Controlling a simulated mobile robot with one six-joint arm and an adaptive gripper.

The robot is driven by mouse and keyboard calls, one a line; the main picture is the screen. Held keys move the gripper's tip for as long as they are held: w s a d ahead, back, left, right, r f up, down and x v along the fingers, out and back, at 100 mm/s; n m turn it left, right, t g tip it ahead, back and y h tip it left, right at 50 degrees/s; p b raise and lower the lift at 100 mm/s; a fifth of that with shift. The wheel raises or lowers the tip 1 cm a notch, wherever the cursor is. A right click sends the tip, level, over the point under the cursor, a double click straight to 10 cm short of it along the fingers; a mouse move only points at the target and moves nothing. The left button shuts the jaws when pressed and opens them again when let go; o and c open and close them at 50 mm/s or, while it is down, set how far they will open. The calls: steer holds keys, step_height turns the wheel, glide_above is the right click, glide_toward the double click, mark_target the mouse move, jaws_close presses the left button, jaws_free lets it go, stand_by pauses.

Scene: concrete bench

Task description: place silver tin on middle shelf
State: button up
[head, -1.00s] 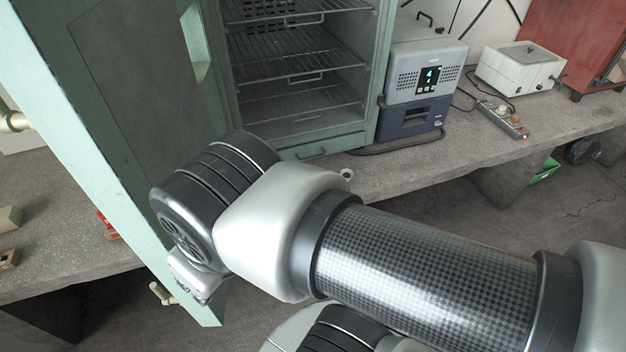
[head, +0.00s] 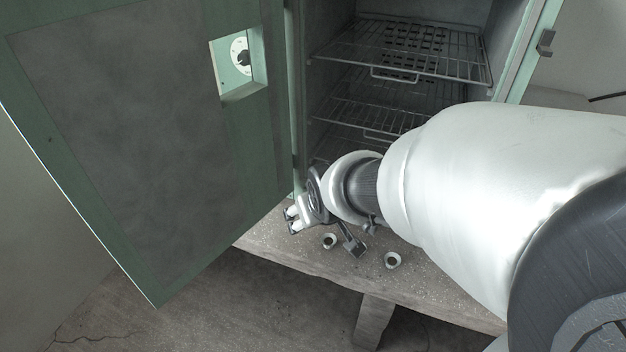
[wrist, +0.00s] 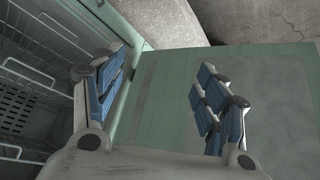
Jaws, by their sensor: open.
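I cannot make out a silver tin in either view. The cabinet's wire shelves show in the head view; an upper wire shelf (head: 440,62) is clear and a lower wire shelf (head: 350,112) is partly covered by my arm. Both look empty where visible. My gripper (head: 291,220) is small in the head view, in front of the cabinet by the open door. In the wrist view my gripper (wrist: 160,72) has its blue-padded fingers spread, nothing between them, with the door behind.
The open green door (head: 140,130) fills the left of the head view. Shelves (wrist: 30,75) also edge the wrist view.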

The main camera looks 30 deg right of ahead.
steer(key=w+d+f+t, duration=0.1)
steer(key=w+d+f, duration=0.25)
steer(key=f, duration=0.25)
steer(key=w+d+f+m+h, duration=0.1)
steer(key=w+d+f, duration=0.1)
steer(key=d+f, duration=0.3)
steer(key=w+d+f+t, duration=0.1)
steer(key=w+d+f, duration=0.15)
steer(key=f, duration=0.45)
steer(key=s+d+f+m+t+h+b, duration=0.1)
steer(key=s+d+f+m+t+h, duration=0.1)
steer(key=s+f, duration=0.55)
steer(key=s+d+f+m+t+h+b, duration=0.1)
steer(key=s+d+f+h, duration=0.2)
steer(key=f, duration=0.7)
steer(key=shift+y, duration=0.7)
steer(key=b+x, duration=0.3)
steer(key=x, duration=0.7)
steer(key=shift+w+f, duration=0.25)
steer(key=shift+f, duration=0.05)
steer(key=shift+r+b+x, duration=0.2)
steer(key=shift+b+x, duration=0.4)
steer(key=shift+x, duration=0.85)
steer(key=shift+r+b+x, duration=0.15)
steer(key=shift+b+x, duration=0.4)
steer(key=shift+x, duration=0.95)
steer(key=shift+w+d, duration=0.1)
steer(key=shift+d, duration=0.05)
steer(key=shift+c, duration=0.2)
